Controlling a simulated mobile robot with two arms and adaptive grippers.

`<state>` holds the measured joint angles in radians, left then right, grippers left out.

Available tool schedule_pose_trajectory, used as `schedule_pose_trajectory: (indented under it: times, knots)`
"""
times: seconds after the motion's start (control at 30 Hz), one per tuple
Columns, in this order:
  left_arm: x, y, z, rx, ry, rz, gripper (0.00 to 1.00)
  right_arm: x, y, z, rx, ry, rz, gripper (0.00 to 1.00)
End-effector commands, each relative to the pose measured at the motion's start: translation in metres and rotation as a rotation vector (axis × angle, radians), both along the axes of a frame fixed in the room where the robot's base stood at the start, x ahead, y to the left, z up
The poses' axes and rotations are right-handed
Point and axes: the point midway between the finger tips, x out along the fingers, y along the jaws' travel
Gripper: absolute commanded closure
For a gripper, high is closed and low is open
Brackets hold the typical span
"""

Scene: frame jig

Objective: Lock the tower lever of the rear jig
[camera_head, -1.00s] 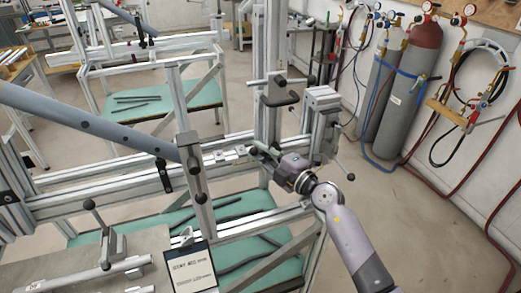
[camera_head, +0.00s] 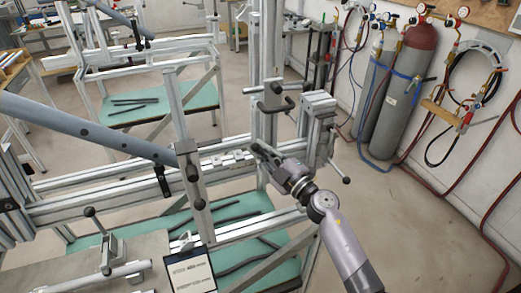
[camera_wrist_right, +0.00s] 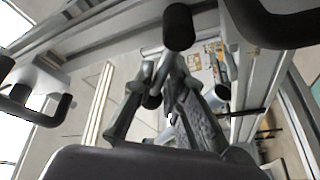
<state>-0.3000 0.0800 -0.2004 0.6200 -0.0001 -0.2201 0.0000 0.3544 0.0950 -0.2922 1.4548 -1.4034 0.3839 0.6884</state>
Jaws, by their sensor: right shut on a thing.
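The nearer metal jig has an upright tower post (camera_head: 267,70) with a dark clamp and a bent black handle (camera_head: 288,106) on its side. My right gripper (camera_head: 259,150) is at the foot of this tower, just above the horizontal rail, coming from the lower right. Its fingers are closed together around a small dark part, which seems to be the tower lever; the fingers mostly hide it. In the right wrist view the narrow fingers (camera_wrist_right: 168,75) point away, with a black cylindrical knob (camera_wrist_right: 178,27) just beyond their tips. My left gripper is not in view.
A long grey tube (camera_head: 85,132) crosses the jig from the left. A block with a ball-ended lever (camera_head: 335,172) stands right of the tower. A tablet (camera_head: 190,270) is at the front. Gas cylinders (camera_head: 403,95) stand by the right wall.

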Motion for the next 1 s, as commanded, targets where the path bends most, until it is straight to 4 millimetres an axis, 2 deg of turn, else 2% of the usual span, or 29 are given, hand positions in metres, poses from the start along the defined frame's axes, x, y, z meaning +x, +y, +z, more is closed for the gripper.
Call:
schedule_pose_trajectory:
  times: [0.03, 0.17, 0.2, 0.43, 0.77, 0.87, 1.0]
  knots:
    - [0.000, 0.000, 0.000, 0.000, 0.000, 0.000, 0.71, -0.001, 0.001, -0.006, -0.001, 0.011, 0.004, 1.00]
    - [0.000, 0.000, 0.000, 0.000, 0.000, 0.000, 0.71, -0.001, 0.001, -0.006, -0.002, 0.010, 0.003, 1.00]
    - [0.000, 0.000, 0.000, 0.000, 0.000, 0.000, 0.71, -0.001, 0.001, -0.006, -0.003, 0.011, 0.004, 0.87]
    - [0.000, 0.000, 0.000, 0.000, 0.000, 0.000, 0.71, -0.001, 0.001, -0.004, -0.002, 0.006, 0.002, 0.72]
    - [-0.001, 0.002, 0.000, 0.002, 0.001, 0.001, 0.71, -0.002, -0.001, -0.002, -0.002, 0.002, 0.001, 0.71]
    - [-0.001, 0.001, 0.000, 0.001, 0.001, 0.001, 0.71, -0.009, -0.006, -0.005, -0.003, 0.004, 0.000, 0.71]
    - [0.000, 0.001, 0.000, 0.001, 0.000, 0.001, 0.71, -0.028, -0.022, -0.010, -0.005, 0.005, 0.000, 0.71]
